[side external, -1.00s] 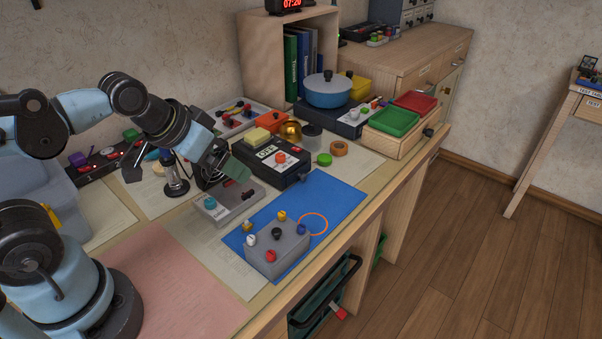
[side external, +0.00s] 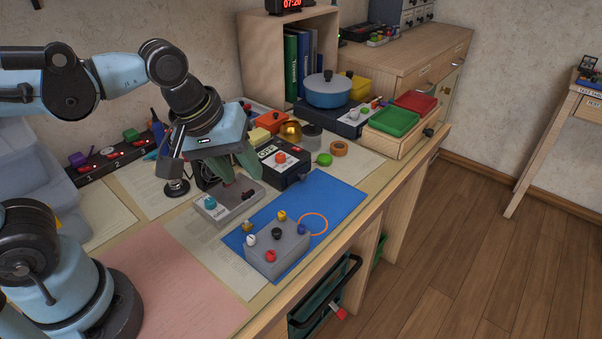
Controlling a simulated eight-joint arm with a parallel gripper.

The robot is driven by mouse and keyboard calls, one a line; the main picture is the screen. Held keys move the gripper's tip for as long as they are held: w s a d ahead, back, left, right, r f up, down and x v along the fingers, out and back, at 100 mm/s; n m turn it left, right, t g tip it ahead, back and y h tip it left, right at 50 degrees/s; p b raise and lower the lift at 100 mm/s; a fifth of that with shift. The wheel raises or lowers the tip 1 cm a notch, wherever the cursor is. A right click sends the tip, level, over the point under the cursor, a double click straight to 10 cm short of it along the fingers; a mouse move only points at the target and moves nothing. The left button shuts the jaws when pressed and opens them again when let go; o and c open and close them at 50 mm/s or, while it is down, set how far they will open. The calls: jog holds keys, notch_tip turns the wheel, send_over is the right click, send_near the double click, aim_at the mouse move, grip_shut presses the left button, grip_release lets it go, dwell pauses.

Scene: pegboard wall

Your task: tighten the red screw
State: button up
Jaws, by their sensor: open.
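The red screw (side external: 270,256) is a round red head on the front of a grey block (side external: 290,250). White, black, yellow and blue heads stand on the same block. The block rests on a blue mat (side external: 340,195). My gripper (side external: 240,174) is open and points down above a grey box with a teal knob, behind and to the left of the block. It is apart from the red screw, and its jaws look empty. Nothing hides the red head.
The grey box with the teal knob (side external: 210,202) and a black box with a red button (side external: 280,158) stand behind the block. A thin orange ring (side external: 313,223) lies on the mat. A pink sheet (side external: 165,290) covers the front left. The mat's right part is clear.

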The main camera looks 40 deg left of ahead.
aim_at(271, 253)
jog(key=s+d+r+n+g, duration=0.2)
jog(key=d+n+g, duration=0.2)
jog(key=d+n, duration=0.6)
jog(key=shift+n+y, duration=0.4)
jog(key=shift+n, duration=0.1)
jog(key=shift+s+a+f, duration=0.1)
jog(key=shift+a+f, duration=0.1)
jog(key=shift+f, duration=1.8)
jog(key=shift+s+a+f, duration=0.1)
jog(key=shift+a+f, duration=0.1)
jog(key=shift+f, duration=1.75)
jog(key=shift+s+a+f, duration=0.1)
jog(key=shift+a+f, duration=0.1)
jog(key=shift+f, duration=1.8)
grip_shut()
